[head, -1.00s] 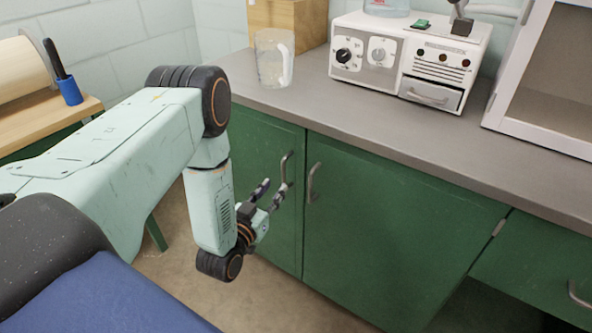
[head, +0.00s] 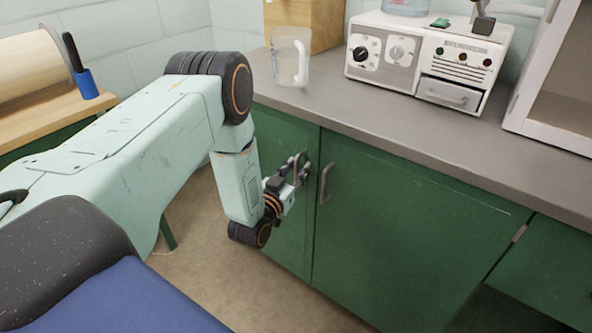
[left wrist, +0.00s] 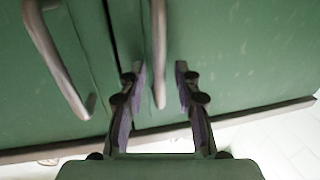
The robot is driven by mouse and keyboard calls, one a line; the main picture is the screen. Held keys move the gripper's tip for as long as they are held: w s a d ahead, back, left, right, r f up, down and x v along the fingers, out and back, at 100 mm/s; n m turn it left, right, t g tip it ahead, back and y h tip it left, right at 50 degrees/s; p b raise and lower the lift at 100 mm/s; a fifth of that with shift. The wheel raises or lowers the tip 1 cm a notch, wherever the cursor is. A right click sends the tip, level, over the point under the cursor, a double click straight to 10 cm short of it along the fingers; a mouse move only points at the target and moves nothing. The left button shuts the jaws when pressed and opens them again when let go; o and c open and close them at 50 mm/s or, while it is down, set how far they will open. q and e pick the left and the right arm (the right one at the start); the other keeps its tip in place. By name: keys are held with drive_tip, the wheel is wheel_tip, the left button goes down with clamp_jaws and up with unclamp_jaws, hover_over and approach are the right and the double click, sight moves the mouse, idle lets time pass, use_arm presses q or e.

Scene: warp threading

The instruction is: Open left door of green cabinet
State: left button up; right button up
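The green cabinet has a left door (head: 284,140) and a right door (head: 400,230), both shut, with their metal handles side by side at the seam. My left gripper (head: 294,170) is at the left door's handle (head: 296,172), which it partly hides. In the left wrist view, the fingers of my left gripper (left wrist: 158,85) are apart. A handle (left wrist: 158,45) lies between them, with gaps on both sides. The other handle (left wrist: 58,65) is to the left there. The right door's handle (head: 324,184) is free in the head view. My right gripper is not in view.
A grey countertop (head: 400,130) juts over the doors. On it stand a clear jug (head: 285,62), a wooden box (head: 320,22), a white appliance (head: 430,50) and a white-framed case (head: 540,80). A wooden bench (head: 30,118) is at left. Bare floor (head: 215,275) lies before the cabinet.

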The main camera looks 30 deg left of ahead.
use_arm(q)
drive_tip(key=shift+c, duration=0.2)
clamp_jaws()
idle(0.6)
